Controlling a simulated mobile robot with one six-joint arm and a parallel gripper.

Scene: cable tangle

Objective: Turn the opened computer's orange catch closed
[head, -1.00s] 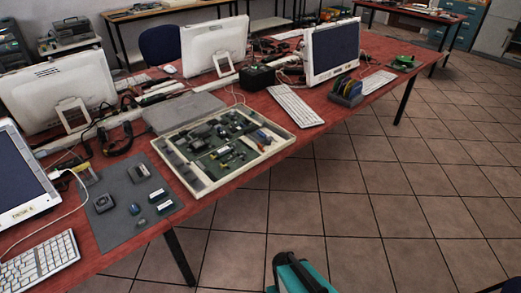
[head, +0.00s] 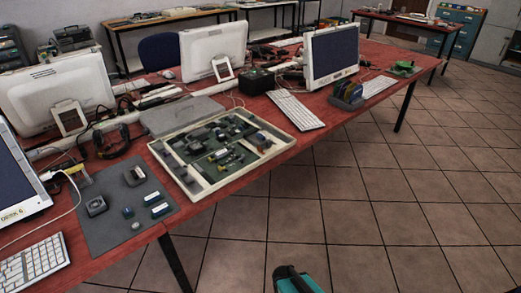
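The opened computer is a shallow cream case (head: 206,188) lying flat on the red table, near its front edge. Green boards and small parts show inside it, with a divider towards its right side. A blue part (head: 262,137) with a small orange-brown spot beside it sits in the right compartment. I cannot tell whether that spot is the orange catch, or how the catch is turned. My gripper is not in view. A teal and black part of my own body shows at the bottom edge, over the floor and apart from the case.
A grey mat (head: 105,225) with several small parts lies left of the case. A grey flat panel (head: 183,115) lies behind it. Monitors, keyboards (head: 295,110), cables and a black box (head: 257,81) crowd the table. The tiled floor (head: 370,215) in front is clear.

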